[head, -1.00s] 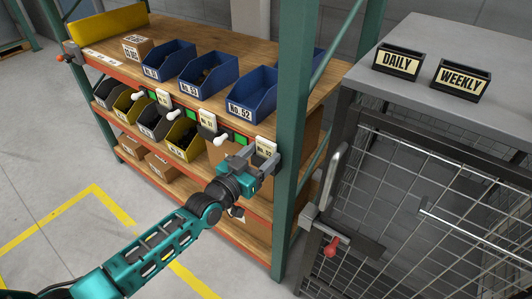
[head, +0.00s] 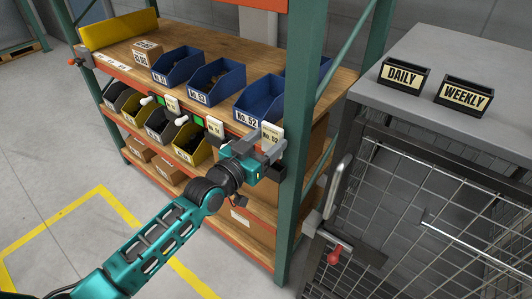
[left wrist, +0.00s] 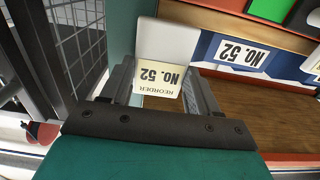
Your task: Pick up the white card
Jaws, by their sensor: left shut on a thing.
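The white card (head: 270,133), with a pale yellow label reading "REORDER No. 52", is at the shelf's front edge below the blue No. 52 bin (head: 257,101), next to the green post. My left gripper (head: 264,147) is shut on the card's sides. In the left wrist view the card (left wrist: 166,42) stands between the two fingers (left wrist: 162,92), its label toward the camera. Whether its lower edge still touches a holder is hidden. My right gripper is not in view.
Similar cards (head: 215,127) hang along the shelf edge to the left, with white knobs between. A green post (head: 301,120) stands close right of the gripper. A grey mesh cabinet (head: 440,40) with "DAILY" (head: 404,75) and "WEEKLY" (head: 464,96) trays is further right.

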